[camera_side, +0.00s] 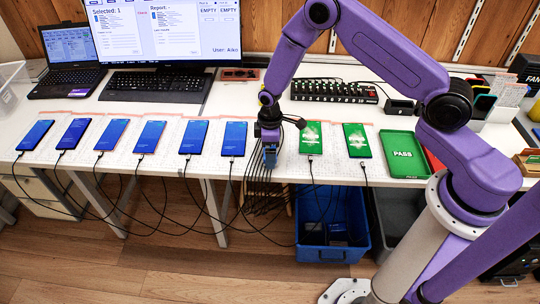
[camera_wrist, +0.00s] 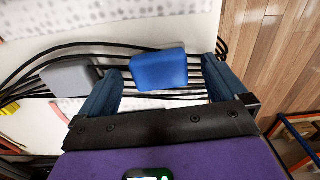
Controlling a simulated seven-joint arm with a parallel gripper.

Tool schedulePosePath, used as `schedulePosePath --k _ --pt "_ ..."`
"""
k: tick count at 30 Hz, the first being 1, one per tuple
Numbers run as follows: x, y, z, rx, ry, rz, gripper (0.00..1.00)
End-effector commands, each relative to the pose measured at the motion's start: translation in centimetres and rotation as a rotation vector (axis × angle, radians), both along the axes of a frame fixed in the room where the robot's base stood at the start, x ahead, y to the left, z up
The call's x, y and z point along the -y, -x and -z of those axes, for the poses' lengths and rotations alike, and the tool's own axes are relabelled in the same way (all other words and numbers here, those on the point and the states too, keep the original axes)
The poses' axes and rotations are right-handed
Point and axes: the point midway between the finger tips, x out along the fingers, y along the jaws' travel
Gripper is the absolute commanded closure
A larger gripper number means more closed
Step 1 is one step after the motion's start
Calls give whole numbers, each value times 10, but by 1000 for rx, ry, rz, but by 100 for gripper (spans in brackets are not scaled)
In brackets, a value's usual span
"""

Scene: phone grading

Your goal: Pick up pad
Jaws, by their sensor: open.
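A small blue pad (camera_wrist: 158,70) shows in the wrist view, between and slightly beyond my fingertips. A grey pad (camera_wrist: 66,75) lies to its left, outside my left finger. Both are by a row of black cables. My gripper (camera_wrist: 161,80) is open, with one blue-grey finger on each side of the blue pad and a gap to it. I cannot tell how high the fingertips are above it. In the side view my gripper (camera_side: 270,157) points down at the table's front edge, left of the green-screened phones. The pads cannot be made out there.
Several blue-screened phones (camera_side: 193,137) lie left of my gripper, with cables hanging off the table (camera_side: 262,176). Two green-screened phones (camera_side: 310,138) and a green PASS tray (camera_side: 403,154) are to the right. A blue bin (camera_side: 325,254) stands on the floor below.

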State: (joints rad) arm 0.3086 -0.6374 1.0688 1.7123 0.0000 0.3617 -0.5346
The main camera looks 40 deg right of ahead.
Motion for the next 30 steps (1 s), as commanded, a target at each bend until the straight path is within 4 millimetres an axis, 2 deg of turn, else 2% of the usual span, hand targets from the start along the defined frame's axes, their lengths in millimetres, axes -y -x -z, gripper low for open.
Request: schedulePosePath --k 4,12,13,18,30 --pt "-1 0 12 1 -1 0 1" --pt "-1 -1 14 2 -1 0 1" --pt "-1 -1 14 2 -1 0 8" --pt "-1 -1 14 2 -1 -1 60" --pt "-1 -1 10 2 -1 -1 60"
